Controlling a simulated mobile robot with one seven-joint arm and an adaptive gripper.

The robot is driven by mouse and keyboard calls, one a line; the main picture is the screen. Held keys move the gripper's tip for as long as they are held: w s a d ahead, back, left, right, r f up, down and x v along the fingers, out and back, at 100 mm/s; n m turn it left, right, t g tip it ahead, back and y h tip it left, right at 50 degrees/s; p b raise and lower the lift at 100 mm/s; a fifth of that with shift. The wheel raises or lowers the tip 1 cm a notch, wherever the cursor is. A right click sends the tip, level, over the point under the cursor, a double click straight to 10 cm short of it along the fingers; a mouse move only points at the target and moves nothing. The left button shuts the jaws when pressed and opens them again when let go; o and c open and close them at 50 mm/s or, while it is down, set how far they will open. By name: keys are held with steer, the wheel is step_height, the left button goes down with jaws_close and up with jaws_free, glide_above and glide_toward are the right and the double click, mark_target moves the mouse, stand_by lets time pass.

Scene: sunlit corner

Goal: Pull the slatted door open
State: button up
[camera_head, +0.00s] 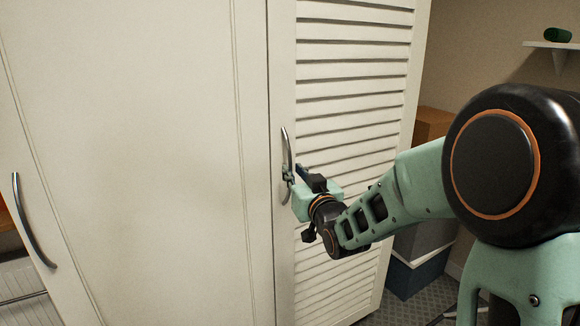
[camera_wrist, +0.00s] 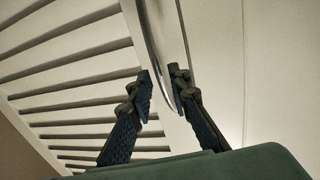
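The slatted door (camera_head: 352,70) is white and stands upright right of a plain white panel. It looks flush with that panel, with a dark seam between them. Its curved metal handle (camera_head: 287,150) is on the door's left edge and also shows in the wrist view (camera_wrist: 152,38). My gripper (camera_head: 290,175) is at the lower half of the handle. In the wrist view its two dark fingertips (camera_wrist: 163,92) are on either side of the handle, fairly close together. A narrow gap shows beside the left finger, so it looks partly open around the handle.
A plain door (camera_head: 140,150) with its own metal handle (camera_head: 30,220) is at left. Right of the slatted door are an orange-brown box (camera_head: 432,122), a dark blue box (camera_head: 415,275) and a wall shelf (camera_head: 553,45) with a green object (camera_head: 558,35). My arm covers much of the right side.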

mark_target(290, 167)
steer(key=shift+x, duration=2.1)
jaws_close()
